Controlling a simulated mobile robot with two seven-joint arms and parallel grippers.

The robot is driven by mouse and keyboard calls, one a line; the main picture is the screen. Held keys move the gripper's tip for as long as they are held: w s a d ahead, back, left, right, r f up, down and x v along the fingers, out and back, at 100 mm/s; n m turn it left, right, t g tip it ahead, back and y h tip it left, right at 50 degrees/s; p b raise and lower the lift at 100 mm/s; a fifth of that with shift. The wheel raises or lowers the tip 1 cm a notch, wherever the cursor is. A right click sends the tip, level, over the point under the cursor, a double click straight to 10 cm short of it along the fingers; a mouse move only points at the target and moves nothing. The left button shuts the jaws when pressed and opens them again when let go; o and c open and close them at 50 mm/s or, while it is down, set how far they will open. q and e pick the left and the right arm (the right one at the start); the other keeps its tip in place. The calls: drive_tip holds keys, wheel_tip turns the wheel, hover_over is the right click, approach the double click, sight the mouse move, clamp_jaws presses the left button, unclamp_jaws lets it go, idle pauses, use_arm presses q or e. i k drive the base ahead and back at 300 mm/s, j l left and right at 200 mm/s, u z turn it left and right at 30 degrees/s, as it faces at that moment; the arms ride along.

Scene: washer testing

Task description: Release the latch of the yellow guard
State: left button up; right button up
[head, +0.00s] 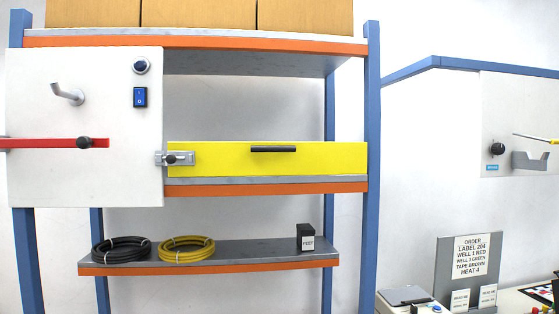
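The yellow guard (220,160) is a long flat panel standing upright along the front of the middle shelf. It has a black bar handle (273,149) near its upper middle. The latch (175,159) is a small grey metal plate with a dark knob at the guard's left end, overlapping the edge of the white panel beside it. Whether the latch is engaged I cannot tell for certain; its plate spans the joint. Neither of my grippers shows in the head view.
The white panel (110,185) at left carries a grey hook, a round knob, a blue switch and a red bar (50,144) with a black knob. Black (120,249) and yellow coils (187,249) lie on the lower shelf with a black box (305,235). The space before the guard looks clear.

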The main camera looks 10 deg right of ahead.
sight(170, 159)
drive_tip(key=i+j, duration=0.35)
drive_tip(key=j, duration=0.15)
drive_tip(key=i+j, duration=0.3)
drive_tip(key=j, duration=0.2)
